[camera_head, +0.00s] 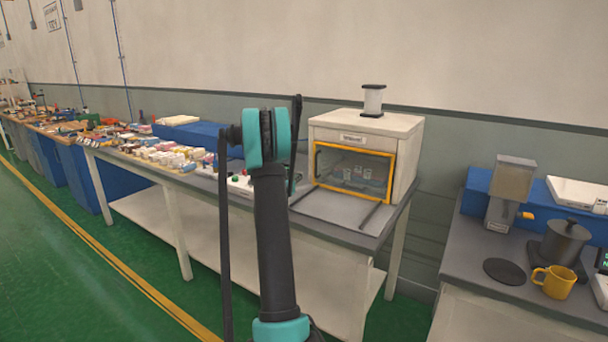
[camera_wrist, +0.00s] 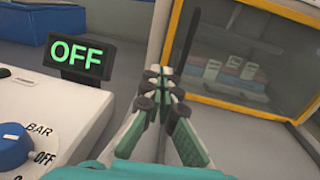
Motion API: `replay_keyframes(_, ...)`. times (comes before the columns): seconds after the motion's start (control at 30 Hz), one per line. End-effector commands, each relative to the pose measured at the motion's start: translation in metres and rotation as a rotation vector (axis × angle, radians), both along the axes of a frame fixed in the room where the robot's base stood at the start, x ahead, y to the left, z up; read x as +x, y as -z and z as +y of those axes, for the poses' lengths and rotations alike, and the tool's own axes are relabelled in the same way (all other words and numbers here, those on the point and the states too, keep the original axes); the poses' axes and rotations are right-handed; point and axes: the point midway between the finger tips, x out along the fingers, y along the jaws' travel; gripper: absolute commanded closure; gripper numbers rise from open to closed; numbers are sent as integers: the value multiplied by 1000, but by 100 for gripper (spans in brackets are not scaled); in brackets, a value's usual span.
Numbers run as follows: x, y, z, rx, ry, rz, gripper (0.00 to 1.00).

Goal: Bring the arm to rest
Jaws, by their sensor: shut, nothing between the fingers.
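My gripper shows in the wrist view (camera_wrist: 160,78), with its fingertips together and nothing held. In the head view my arm (camera_head: 272,240) rises up the middle of the picture, and the gripper itself is hidden or hard to make out there. In the wrist view the fingers point towards the yellow-framed window (camera_wrist: 245,50) of a white cabinet, with a gap that I cannot measure. The cabinet (camera_head: 400,125) stands on the grey table behind the arm in the head view. Several small labelled containers (camera_head: 358,175) show inside it.
A display reading OFF (camera_wrist: 82,58) and a blue knob (camera_wrist: 12,145) are left of the fingers. Many small boxes (camera_head: 165,153) cover the table to the left. A yellow mug (camera_head: 553,281) and a dark pot (camera_head: 565,240) stand on the right table. Green floor (camera_head: 60,270) is clear at left.

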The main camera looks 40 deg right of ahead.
Motion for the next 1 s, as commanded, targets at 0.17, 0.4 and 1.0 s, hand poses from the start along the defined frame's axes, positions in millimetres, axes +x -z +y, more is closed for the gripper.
replay_keyframes(0.17,-8,0,19,0,0,0,100)
replay_keyframes(0.4,-10,0,24,0,0,0,100)
replay_keyframes(1.0,8,-90,286,-874,-700,682,100)
